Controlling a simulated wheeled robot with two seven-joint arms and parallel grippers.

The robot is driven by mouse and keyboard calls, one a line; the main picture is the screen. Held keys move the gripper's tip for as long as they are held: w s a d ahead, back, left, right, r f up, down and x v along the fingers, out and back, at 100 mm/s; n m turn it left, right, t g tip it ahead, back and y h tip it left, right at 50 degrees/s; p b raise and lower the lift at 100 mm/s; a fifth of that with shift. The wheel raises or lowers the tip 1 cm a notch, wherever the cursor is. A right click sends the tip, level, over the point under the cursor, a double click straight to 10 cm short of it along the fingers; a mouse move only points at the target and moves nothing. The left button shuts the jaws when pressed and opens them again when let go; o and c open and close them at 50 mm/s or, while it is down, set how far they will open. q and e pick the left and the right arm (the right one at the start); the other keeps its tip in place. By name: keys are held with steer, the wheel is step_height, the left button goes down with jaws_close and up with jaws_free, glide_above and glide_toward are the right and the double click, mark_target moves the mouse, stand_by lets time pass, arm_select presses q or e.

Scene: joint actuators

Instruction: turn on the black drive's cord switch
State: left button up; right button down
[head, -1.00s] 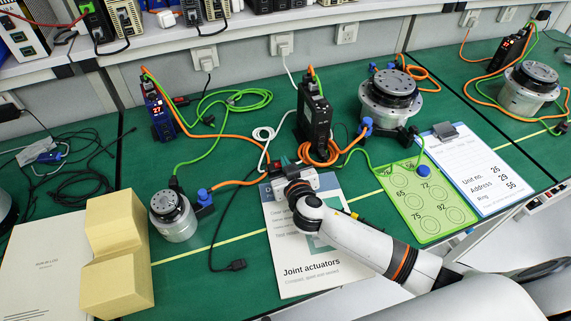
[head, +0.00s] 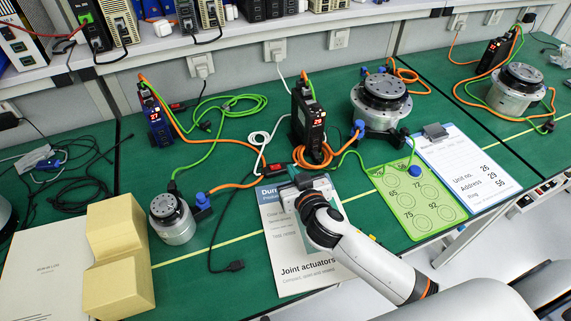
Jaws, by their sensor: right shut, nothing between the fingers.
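The black drive (head: 309,122) stands upright at the middle of the green bench, and its small display is lit red, apparently reading 26. A black cord switch (head: 274,169) with a red rocker lies on the cord in front of it, at the top edge of the joint actuators sheet (head: 290,262). My right gripper (head: 292,179) is shut and empty, pointing down just to the right of the switch. Whether it touches the switch I cannot tell. My left gripper is not in view.
A blue drive (head: 157,122) with its own cord switch (head: 178,107) stands left. Another black drive (head: 495,53) is far right. Round actuators (head: 381,99) (head: 172,219), orange and green cables, a green card (head: 412,201) and yellow blocks (head: 122,262) surround the sheet.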

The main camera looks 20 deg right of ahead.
steer(key=shift+v, duration=1.2)
steer(key=shift+s+r, duration=0.2)
steer(key=shift+s, duration=0.15)
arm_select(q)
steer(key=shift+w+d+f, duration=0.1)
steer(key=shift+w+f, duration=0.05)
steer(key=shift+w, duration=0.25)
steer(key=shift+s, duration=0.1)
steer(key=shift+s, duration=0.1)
arm_select(e)
steer(key=shift+f, duration=0.1)
